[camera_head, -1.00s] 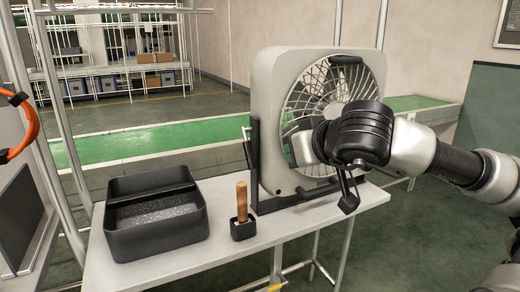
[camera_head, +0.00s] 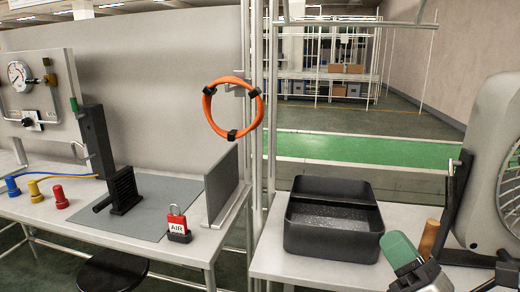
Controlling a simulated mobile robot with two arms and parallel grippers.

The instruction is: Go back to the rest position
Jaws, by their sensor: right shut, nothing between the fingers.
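My right gripper (camera_head: 403,254) shows at the lower right, partly cut off by the bottom edge. A green fingertip and grey metal parts show. It is shut with nothing held. It is in front of the right table, just right of the black tray (camera_head: 290,232) in the picture; whether it touches anything cannot be told. My left gripper is not in view.
The wooden handle (camera_head: 429,238) is behind my right gripper, and the fan (camera_head: 490,140) is at the right edge. The left bench (camera_head: 190,245) carries a red AIR padlock (camera_head: 177,222) and a black upright block (camera_head: 123,190). An orange hose coil (camera_head: 232,110) hangs centrally.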

